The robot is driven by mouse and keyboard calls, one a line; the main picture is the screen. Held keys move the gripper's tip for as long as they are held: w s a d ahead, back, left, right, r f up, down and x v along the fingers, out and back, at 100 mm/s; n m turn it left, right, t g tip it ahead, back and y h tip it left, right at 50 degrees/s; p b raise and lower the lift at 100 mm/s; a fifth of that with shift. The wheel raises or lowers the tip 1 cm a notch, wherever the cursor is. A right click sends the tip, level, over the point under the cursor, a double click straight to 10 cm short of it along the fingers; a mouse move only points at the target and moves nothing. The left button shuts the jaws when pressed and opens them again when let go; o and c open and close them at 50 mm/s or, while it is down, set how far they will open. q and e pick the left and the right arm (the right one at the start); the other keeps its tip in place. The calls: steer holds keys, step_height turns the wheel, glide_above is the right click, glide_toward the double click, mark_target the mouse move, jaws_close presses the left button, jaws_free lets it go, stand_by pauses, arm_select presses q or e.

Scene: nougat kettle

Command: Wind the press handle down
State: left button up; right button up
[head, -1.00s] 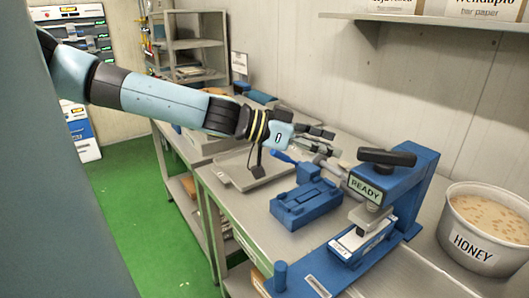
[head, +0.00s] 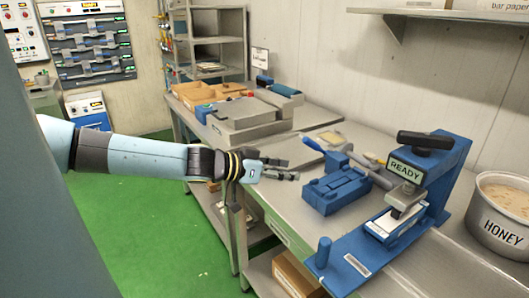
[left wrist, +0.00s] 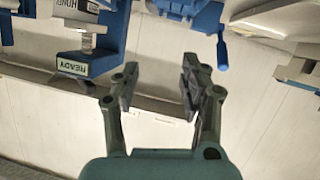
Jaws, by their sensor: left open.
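The blue press (head: 447,182) stands on the steel table at the right, with a READY sign on its front. Its black handle (head: 425,140) lies across the top. A pale plate with a label sits under its ram (head: 406,196). My left gripper (head: 297,176) is open and empty, left of the press and level with the blue block, apart from the handle. In the left wrist view, the fingers (left wrist: 158,90) are spread with nothing between them, and the press (left wrist: 105,50) shows upside down at upper left. My right gripper is not in view.
A blue fixture block (head: 336,192) stands between my left gripper and the press. The HONEY kettle (head: 502,238) is at the far right. A wall shelf (head: 440,16) hangs above. A grey box (head: 245,120) and wooden trays lie on the farther table. The green floor is clear at left.

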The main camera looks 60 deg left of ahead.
arm_select(q)
steer(key=shift+s+a+f+y, duration=0.15)
steer(key=shift+s+a+f, duration=0.1)
steer(key=shift+s+f, duration=0.2)
steer(key=shift+s+a+f+y, duration=0.15)
steer(key=shift+s+a+f, duration=0.1)
steer(key=shift+s+f, duration=0.2)
steer(key=shift+a, duration=0.1)
